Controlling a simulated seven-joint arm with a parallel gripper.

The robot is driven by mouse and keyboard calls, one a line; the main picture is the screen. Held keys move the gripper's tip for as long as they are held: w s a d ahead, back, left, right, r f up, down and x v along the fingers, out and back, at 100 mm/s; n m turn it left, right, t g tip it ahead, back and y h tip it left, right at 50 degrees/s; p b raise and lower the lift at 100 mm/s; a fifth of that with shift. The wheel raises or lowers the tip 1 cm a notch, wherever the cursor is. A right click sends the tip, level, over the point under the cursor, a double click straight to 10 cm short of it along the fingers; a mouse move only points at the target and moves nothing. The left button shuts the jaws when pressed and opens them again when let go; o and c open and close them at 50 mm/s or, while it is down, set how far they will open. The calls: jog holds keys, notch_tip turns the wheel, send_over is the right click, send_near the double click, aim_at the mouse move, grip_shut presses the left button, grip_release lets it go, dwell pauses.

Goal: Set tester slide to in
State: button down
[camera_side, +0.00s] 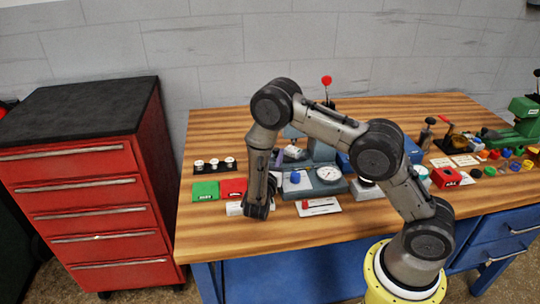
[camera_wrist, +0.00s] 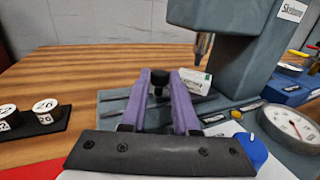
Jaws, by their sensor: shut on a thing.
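The tester is a grey-blue press with a tall column (camera_wrist: 236,50), a round white dial (camera_wrist: 292,124) and a blue knob (camera_wrist: 252,150). It also shows in the side view, with its dial (camera_side: 328,174) facing front. Its slide has a small black knob (camera_wrist: 158,88) above grey rails on the base. My gripper (camera_wrist: 161,76), with purple fingers, is shut on this black knob. The dark gripper body hides the near part of the slide.
A black rack with white-topped pieces (camera_wrist: 40,116) stands to the left. A white card with a red mark (camera_side: 318,206) lies in front. The table's left front is clear.

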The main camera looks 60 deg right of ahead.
jog(key=c, duration=0.7)
grip_release()
jog(key=shift+s+d, duration=0.2)
jog(key=shift+a, duration=0.1)
jog(key=shift+a, duration=0.2)
jog(key=v, duration=1.3)
jog(key=shift+a, duration=0.15)
